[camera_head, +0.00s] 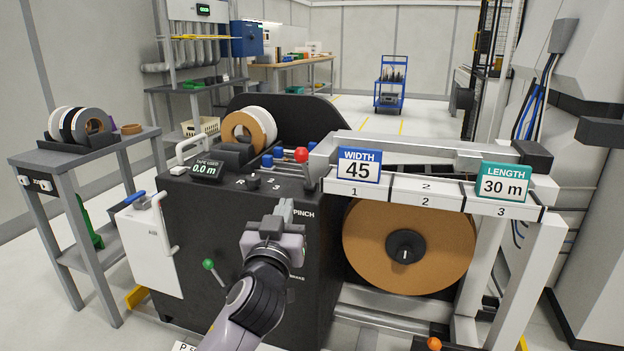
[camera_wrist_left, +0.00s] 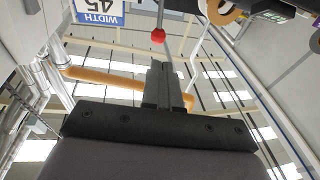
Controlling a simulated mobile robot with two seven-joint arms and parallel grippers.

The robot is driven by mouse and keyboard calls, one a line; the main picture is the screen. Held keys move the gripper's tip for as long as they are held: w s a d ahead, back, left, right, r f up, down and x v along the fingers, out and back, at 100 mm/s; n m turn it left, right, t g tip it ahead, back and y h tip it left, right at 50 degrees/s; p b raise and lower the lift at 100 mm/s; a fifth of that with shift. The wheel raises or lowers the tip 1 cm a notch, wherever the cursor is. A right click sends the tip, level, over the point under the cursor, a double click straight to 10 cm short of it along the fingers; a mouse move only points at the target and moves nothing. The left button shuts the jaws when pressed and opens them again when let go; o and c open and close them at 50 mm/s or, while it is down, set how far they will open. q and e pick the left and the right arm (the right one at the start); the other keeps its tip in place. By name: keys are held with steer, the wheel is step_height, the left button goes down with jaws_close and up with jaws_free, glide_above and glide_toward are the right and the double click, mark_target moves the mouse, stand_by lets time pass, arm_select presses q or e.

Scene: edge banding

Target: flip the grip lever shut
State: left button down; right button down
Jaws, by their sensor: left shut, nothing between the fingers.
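A lever with a red ball knob (camera_head: 301,155) stands up on top of the dark machine (camera_head: 225,225), at the left end of the white beam. Its red knob (camera_wrist_left: 158,36) and grey rod also show in the wrist view, just beyond my fingertips. My left gripper (camera_head: 285,208) points upward in front of the machine's face, beside the word PINCH and below the red knob. Its fingers are together and empty, apart from the lever in the head view. A second lever with a green knob (camera_head: 208,264) sits lower on the machine's face. My right gripper is not in view.
A large brown roll (camera_head: 440,240) hangs under the white beam (camera_head: 435,195), which carries WIDTH 45 and LENGTH 30 m signs. A white panel with a handle (camera_head: 150,245) juts out at left. A grey side table (camera_head: 90,150) holds smaller rolls.

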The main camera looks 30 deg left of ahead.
arm_select(q)
steer(key=shift+s+d+r, duration=0.1)
steer(key=shift+d+r, duration=0.2)
steer(key=shift+r, duration=0.05)
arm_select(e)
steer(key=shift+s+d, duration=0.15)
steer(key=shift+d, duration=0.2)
